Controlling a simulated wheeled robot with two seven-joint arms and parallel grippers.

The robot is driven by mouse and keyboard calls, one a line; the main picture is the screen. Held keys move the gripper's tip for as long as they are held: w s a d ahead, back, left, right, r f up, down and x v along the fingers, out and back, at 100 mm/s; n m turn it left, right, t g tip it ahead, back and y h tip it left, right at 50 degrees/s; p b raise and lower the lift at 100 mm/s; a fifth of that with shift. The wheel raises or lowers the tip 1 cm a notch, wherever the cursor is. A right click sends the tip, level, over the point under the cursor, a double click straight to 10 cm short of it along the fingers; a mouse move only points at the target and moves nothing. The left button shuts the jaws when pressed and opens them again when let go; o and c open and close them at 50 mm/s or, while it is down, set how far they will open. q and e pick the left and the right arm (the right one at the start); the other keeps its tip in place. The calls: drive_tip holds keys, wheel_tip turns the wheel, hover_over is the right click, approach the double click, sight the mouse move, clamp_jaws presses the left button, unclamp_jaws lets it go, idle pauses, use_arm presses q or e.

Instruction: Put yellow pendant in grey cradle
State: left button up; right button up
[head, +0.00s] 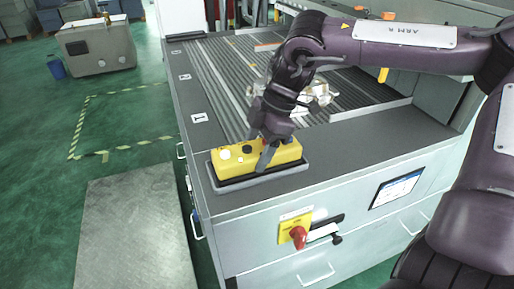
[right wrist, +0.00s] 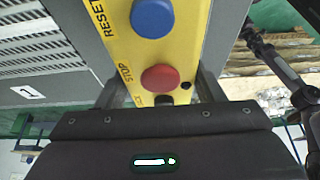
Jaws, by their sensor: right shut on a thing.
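The yellow pendant (head: 232,164) is a long box with white and dark buttons on top in the head view. In the right wrist view the pendant (right wrist: 123,50) shows a blue button, a red button and the words RESET and STOP. My right gripper (head: 268,156) is shut on the pendant, with a finger on each side of it. The grey cradle (head: 262,183) is a shallow tray at the near left corner of the bench, directly under the pendant. The pendant lines up with the cradle; I cannot tell whether it rests on the bottom. My left gripper is not in view.
Behind the cradle is a ribbed bed (head: 222,75) with silvery castings (head: 318,95) on it. A yellow panel with a red knob (head: 298,238) and a small screen (head: 396,188) are on the bench front.

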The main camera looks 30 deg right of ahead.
drive_tip(key=o, duration=1.4)
drive_tip(key=shift+f, duration=0.1)
drive_tip(key=shift+r, duration=0.3)
drive_tip(key=v, duration=1.1)
drive_tip(key=shift+s+d+r+b, duration=0.1)
drive_tip(key=shift+d+r+b, duration=0.1)
drive_tip(key=shift+r+b, duration=0.1)
